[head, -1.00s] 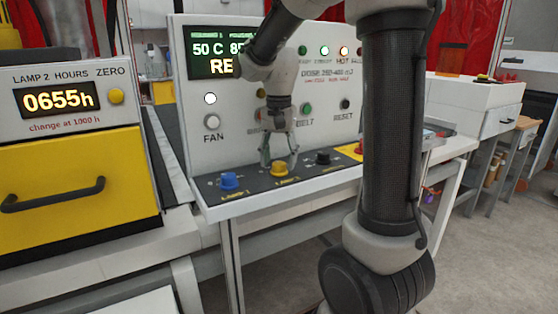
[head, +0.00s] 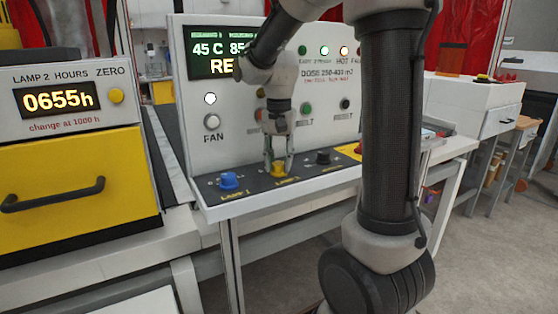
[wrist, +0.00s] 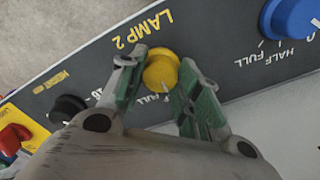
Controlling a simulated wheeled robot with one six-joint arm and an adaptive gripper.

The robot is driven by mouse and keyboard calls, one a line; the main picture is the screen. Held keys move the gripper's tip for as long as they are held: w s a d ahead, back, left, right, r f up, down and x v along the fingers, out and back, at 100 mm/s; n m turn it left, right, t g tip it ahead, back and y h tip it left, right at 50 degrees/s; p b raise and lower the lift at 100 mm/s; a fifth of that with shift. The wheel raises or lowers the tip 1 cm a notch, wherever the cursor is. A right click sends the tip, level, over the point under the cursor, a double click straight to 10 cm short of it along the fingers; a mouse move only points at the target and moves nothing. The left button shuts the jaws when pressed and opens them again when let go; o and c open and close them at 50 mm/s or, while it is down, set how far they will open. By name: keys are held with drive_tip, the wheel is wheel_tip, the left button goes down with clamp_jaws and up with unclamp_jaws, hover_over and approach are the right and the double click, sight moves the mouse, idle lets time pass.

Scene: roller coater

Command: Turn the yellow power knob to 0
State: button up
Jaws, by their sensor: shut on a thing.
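The yellow power knob (head: 278,170) sits on the dark sloped strip of the control panel, in the middle of the row. In the wrist view the knob (wrist: 161,70) is beside the LAMP 2 label, with FULL and HALF printed around it. My gripper (head: 278,166) points down from above with its fingers on either side of the knob. In the wrist view my gripper (wrist: 160,85) is shut on the yellow knob, with green-padded fingers at its left and right. The 0 mark and the knob's pointer are hard to make out.
A blue knob (head: 229,180) stands to the left and a black knob (head: 323,157) to the right on the same strip. A red button (head: 359,147) is further right. The upright panel (head: 222,104) with FAN button and a display reading 45 C rises behind.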

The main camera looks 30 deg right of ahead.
sight(279, 163)
drive_tip(key=n, duration=0.4)
drive_tip(key=shift+n, duration=2.1)
drive_tip(key=o, duration=1.1)
drive_tip(key=shift+c, duration=0.2)
wheel_tip(279, 163, up, 12)
